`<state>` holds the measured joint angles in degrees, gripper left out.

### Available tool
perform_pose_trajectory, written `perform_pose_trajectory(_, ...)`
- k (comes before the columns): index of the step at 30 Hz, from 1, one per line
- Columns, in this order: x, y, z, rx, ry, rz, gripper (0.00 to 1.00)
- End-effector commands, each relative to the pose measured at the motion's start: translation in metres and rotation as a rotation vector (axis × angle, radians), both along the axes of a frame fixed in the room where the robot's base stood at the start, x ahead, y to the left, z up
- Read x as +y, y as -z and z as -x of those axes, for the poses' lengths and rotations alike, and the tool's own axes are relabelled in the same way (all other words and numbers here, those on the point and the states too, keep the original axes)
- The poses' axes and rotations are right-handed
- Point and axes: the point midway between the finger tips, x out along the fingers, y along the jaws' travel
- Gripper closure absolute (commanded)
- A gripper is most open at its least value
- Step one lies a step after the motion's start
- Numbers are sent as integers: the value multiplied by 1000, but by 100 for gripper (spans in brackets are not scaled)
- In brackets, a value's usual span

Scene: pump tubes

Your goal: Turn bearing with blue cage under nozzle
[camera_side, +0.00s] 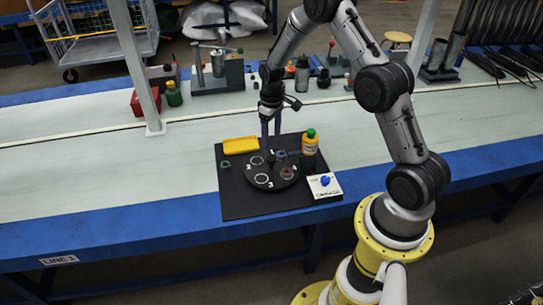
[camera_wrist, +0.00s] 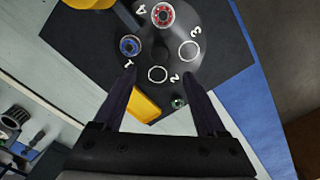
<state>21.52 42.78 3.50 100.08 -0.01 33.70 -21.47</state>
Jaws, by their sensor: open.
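The bearing with the blue cage (camera_wrist: 130,46) sits on the dark round turntable (camera_wrist: 188,18) beside the number 1. In the side view this bearing (camera_side: 281,154) is at the back of the turntable (camera_side: 270,186). A red-caged bearing (camera_wrist: 162,15) sits by the number 4; the white rings at 2 and 3 look empty. A yellow bottle with a green cap (camera_side: 310,144) stands just right of the turntable. I cannot clearly make out the nozzle. My gripper (camera_side: 271,134) is open and empty above the back edge of the turntable, its fingers (camera_wrist: 160,84) pointing down.
A yellow block (camera_side: 240,145) and a small green-ringed part (camera_side: 225,164) lie on the black mat (camera_side: 235,205). A white card with a blue piece (camera_side: 325,185) is at the mat's right. Tools line the bench's back; the bench left of the mat is clear.

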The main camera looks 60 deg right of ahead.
Motion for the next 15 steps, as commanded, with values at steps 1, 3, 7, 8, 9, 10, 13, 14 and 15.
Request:
perform_pose_trajectory(1,1,12,1,6,0,-2,26)
perform_pose_trajectory(3,1,26,1,5,-1,-2,26)
perform_pose_trajectory(7,1,51,1,4,-1,-2,26)
perform_pose_trajectory(8,1,56,1,4,-1,-1,26)
perform_pose_trajectory(9,1,63,1,3,-1,-1,26)
perform_pose_trajectory(10,1,68,1,3,-1,-1,26)
perform_pose_trajectory(13,0,81,0,1,-1,0,26)
perform_pose_trajectory(14,0,85,0,1,-1,0,26)
perform_pose_trajectory(15,0,88,0,1,-1,0,26)
